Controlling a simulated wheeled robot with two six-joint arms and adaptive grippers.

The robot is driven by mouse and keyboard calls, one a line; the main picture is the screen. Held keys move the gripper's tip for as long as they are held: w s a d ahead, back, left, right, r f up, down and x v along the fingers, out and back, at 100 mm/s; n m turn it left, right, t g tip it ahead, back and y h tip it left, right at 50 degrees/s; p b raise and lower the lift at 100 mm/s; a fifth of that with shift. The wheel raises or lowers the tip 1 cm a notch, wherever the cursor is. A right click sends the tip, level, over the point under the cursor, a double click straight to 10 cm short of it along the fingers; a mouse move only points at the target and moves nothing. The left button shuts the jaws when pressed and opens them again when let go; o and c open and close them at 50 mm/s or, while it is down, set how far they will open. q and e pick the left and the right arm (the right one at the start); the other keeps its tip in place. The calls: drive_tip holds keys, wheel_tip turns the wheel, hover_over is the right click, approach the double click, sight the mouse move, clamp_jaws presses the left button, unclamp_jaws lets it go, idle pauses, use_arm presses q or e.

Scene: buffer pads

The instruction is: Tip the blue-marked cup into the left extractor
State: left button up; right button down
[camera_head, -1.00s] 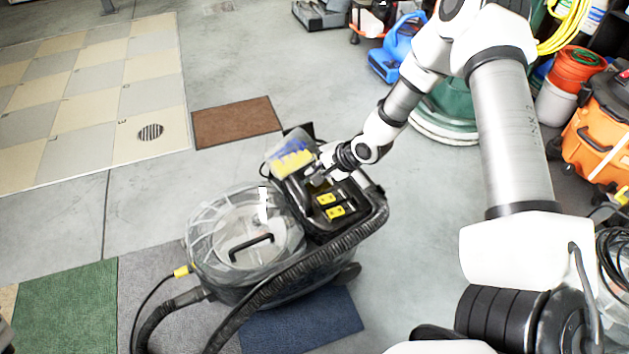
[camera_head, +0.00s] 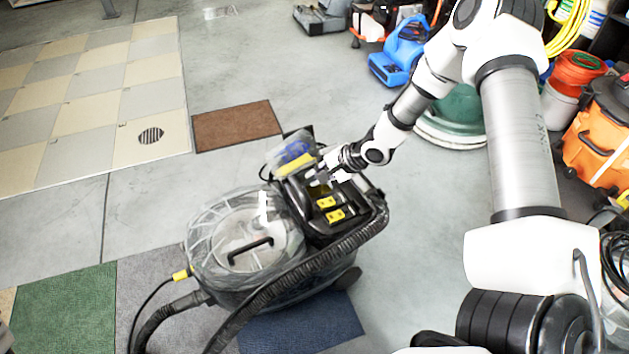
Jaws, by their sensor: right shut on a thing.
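The blue-marked cup (camera_head: 293,152) is a clear container with a blue patch and a yellow band near it. It is tilted above the back left part of the extractor. My right gripper (camera_head: 318,174) is shut on it from the right side; the fingertips are small and partly hidden. The extractor (camera_head: 246,238) has a clear domed tank with a black handle, a black body and yellow latches. What is inside the cup and the opening under it cannot be made out. My left gripper is not in view.
A ribbed black hose (camera_head: 300,275) runs along the extractor's front. Carpet samples, brown (camera_head: 237,125), green (camera_head: 66,308) and blue (camera_head: 303,325), lie on the floor. A blue blower (camera_head: 398,55) and an orange machine (camera_head: 598,140) stand at the right.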

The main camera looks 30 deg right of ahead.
sight(302, 166)
drive_tip(key=shift+r+p, duration=0.25)
drive_tip(key=shift+p, duration=0.7)
drive_tip(key=f+b, duration=0.2)
drive_tip(key=b, duration=0.1)
drive_tip(key=shift+b, duration=0.35)
drive_tip(key=shift+a+r+h+p, duration=0.15)
drive_tip(key=shift+r+h+p, duration=0.55)
drive_tip(key=shift+p, duration=0.5)
drive_tip(key=a+n+h+p, duration=0.1)
drive_tip(key=h+p, duration=0.2)
drive_tip(key=h, duration=0.1)
drive_tip(key=a+r+n+t+h+p, duration=0.1)
drive_tip(key=a+n+h+p, duration=0.1)
drive_tip(key=h+p, duration=0.1)
drive_tip(key=a+r+n+h+p, duration=0.1)
drive_tip(key=n+h+p, duration=0.1)
drive_tip(key=h+p, duration=0.2)
drive_tip(key=shift+s+a+r+h+p, duration=0.2)
drive_tip(key=shift+a+h+p, duration=0.15)
drive_tip(key=shift+p, duration=0.3)
drive_tip(key=shift+a+r+n+t+h, duration=0.3)
drive_tip(key=shift+a+r+t+h, duration=0.2)
drive_tip(key=shift+r, duration=0.3)
drive_tip(key=shift+r+h, duration=0.25)
drive_tip(key=shift+h, duration=0.1)
